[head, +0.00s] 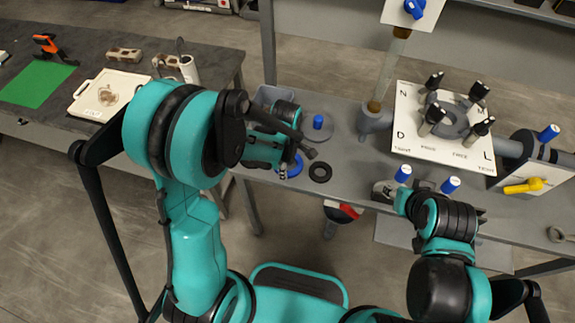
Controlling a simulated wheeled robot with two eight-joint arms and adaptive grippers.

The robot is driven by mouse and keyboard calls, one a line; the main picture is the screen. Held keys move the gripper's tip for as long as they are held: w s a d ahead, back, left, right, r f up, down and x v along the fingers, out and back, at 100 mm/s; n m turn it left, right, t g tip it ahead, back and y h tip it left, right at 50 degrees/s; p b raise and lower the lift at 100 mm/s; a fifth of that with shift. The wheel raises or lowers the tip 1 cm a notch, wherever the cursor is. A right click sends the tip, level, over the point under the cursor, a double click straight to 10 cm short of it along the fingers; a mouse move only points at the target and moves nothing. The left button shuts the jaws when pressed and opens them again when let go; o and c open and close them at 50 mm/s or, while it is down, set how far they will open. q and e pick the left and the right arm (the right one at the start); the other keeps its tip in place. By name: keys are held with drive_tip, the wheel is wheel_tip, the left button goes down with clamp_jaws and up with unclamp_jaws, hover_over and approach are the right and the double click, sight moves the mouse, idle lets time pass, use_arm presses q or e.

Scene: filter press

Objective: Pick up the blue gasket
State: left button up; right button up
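The blue gasket (296,167) is a blue ring lying on the grey bench, partly hidden by my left gripper. A black ring (320,172) lies flat just to its right. My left gripper (283,174) points down over the left part of the blue gasket. Whether its fingers touch the ring, or are open or shut, is too small to tell. My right gripper (388,192) is low at the bench's front edge, beside a blue-topped knob (403,173). Its fingers are mostly hidden by my own arm.
A white panel (445,125) with several black-topped clamps stands at right. A grey disc with a blue-knobbed post (318,122) sits behind the rings. A yellow handle (523,186) is far right. A dark table at left holds a white tray (85,100) and a green mat (35,84).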

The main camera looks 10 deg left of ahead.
use_arm(q)
drive_tip(key=shift+f, duration=0.95)
drive_tip(key=shift+r, duration=0.1)
clamp_jaws()
